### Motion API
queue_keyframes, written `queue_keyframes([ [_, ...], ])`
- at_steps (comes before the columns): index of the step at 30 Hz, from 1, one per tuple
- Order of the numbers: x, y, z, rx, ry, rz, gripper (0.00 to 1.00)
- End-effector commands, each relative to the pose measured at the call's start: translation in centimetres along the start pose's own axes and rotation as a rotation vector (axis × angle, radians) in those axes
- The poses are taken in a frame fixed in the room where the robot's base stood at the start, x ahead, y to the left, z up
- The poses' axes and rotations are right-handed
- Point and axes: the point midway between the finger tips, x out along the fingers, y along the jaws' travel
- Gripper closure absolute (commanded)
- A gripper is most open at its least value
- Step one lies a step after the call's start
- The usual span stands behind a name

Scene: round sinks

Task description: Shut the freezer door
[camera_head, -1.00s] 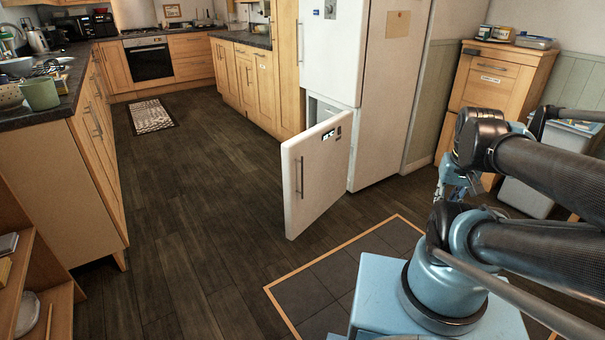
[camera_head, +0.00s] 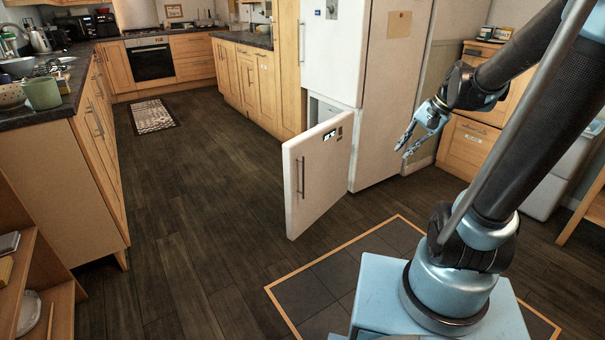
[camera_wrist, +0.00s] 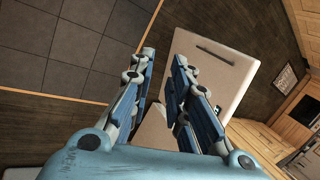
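The white freezer door (camera_head: 317,181) is the lower door of the tall white fridge-freezer (camera_head: 386,95). It stands wide open, swung out to the left, with a dark vertical handle (camera_head: 301,176) on its outer face. My gripper (camera_head: 403,148) is to the right of the door, in front of the side of the fridge-freezer, with its fingers apart and nothing between them. In the wrist view my gripper (camera_wrist: 163,62) is open, and the freezer door (camera_wrist: 214,68) shows beyond its fingers. The door is apart from the fingers in the head view.
Wooden cabinets (camera_head: 248,85) adjoin the fridge-freezer on the left. A wooden drawer unit (camera_head: 468,143) stands behind my arm. A patterned rug (camera_head: 151,116) lies farther back. The dark wood floor (camera_head: 190,215) in front of the door is clear.

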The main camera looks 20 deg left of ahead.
Motion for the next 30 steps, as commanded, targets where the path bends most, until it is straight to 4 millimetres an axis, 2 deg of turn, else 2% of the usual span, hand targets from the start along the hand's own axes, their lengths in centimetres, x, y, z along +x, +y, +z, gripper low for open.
queue_keyframes([
  [3,0.9,-2.5,-2.0,0.059,-0.036,-0.048,0.83],
  [15,5.1,-9.9,-8.2,0.267,-0.181,-0.194,0.83],
  [23,9.0,-13.8,-11.9,0.396,-0.294,-0.273,0.83],
  [30,13.2,-16.6,-14.9,0.512,-0.410,-0.335,0.83],
])
